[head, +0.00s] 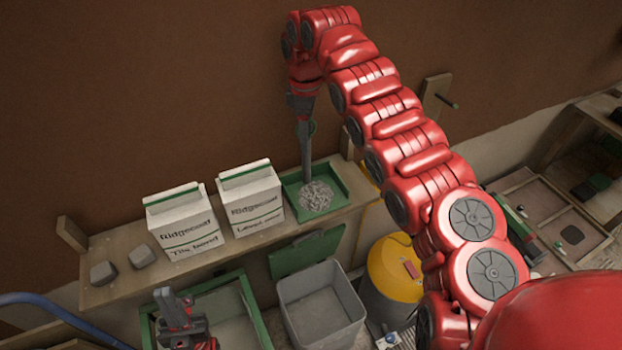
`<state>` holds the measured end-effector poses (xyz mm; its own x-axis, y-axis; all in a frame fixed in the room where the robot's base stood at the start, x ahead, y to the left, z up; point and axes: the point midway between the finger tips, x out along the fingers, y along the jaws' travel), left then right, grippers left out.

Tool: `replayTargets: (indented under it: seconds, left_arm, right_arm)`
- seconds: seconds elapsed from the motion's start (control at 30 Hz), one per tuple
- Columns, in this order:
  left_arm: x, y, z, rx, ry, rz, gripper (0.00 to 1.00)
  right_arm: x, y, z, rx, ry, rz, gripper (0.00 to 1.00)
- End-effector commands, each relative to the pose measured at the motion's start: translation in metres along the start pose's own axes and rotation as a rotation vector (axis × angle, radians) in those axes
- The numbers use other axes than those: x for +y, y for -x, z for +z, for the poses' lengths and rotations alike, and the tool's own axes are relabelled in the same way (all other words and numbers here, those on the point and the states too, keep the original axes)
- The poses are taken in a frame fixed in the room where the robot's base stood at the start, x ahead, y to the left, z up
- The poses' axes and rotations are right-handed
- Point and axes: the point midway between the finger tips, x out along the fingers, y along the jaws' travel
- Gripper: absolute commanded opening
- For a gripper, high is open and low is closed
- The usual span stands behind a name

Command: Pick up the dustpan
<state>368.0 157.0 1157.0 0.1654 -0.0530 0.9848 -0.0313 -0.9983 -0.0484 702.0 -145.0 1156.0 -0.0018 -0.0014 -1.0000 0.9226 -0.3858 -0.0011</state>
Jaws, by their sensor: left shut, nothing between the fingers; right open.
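The dustpan appears to be the green pan (341,181) on the shelf against the wall, holding a heap of grey crumbs (316,197). A small green piece, perhaps its handle end, shows behind my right gripper. My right gripper (307,178) points down from above, its long dark fingers over the pan at the back edge of the heap. The fingers are seen nearly edge-on, so their gap is hidden, and I cannot tell whether they touch the pan. My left gripper (165,296) is low at the front left, shut and empty, well away from the pan.
Two white cartons (182,222) (251,202) stand left of the pan, the nearer one close beside it. Two grey blocks (103,273) (142,256) lie further left.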

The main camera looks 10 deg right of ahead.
Motion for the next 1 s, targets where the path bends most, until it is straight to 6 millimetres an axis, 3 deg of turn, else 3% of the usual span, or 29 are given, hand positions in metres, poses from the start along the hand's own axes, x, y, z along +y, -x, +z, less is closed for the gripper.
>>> replayTargets:
  seconds: [0.1, 0.23, 0.47, 0.8, 1.0]
  left_arm:
    - [-0.001, -0.013, -0.002, 0.0, 0.0, 0.0, 0.0]
    - [-0.001, -0.015, -0.003, 0.0, 0.0, 0.0, 0.0]
    - [-0.001, -0.014, -0.002, 0.0, 0.0, 0.0, 0.0]
    - [-0.001, -0.014, -0.002, 0.0, 0.0, 0.0, 0.0]
    - [-0.001, -0.014, -0.002, 0.0, 0.0, 0.0, 0.0]
  right_arm:
    - [0.0, -0.012, 0.001, 0.002, -0.002, -0.001, 0.64]
    - [-0.001, -0.025, 0.0, 0.001, -0.001, -0.001, 0.64]
    - [-0.001, -0.027, 0.0, 0.001, -0.001, 0.001, 0.64]
    - [-0.001, -0.027, 0.0, 0.002, -0.001, 0.001, 0.03]
    - [-0.001, -0.027, 0.0, 0.002, -0.001, 0.001, 0.0]
